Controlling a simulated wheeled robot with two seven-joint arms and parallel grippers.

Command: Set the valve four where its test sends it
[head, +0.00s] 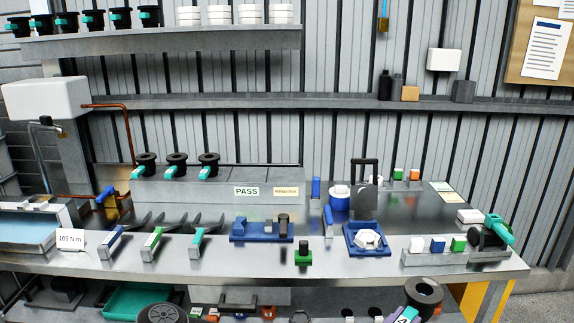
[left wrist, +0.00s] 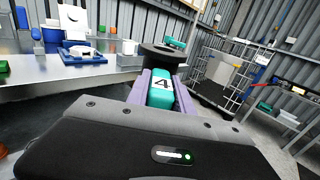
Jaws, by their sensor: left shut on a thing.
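Valve four has a black round flange (head: 425,292) and a teal body marked "4"; it also shows in the left wrist view (left wrist: 161,85). My left gripper (head: 405,315) is shut on its teal body with purple fingers. It holds the valve in front of the bench's front edge, at the bottom right of the head view. In the left wrist view my left gripper (left wrist: 160,92) has a finger on each side of the body. A PASS label (head: 246,191) and a REWORK label (head: 286,191) sit side by side at the bench's back. My right gripper is not in view.
Three black and teal valves (head: 177,163) stand left of the PASS label. Another valve (head: 490,232) is at the bench's right end. A blue fixture (head: 352,246) with a white piece, a blue tool holder (head: 262,238) and coloured blocks occupy the bench (head: 330,268).

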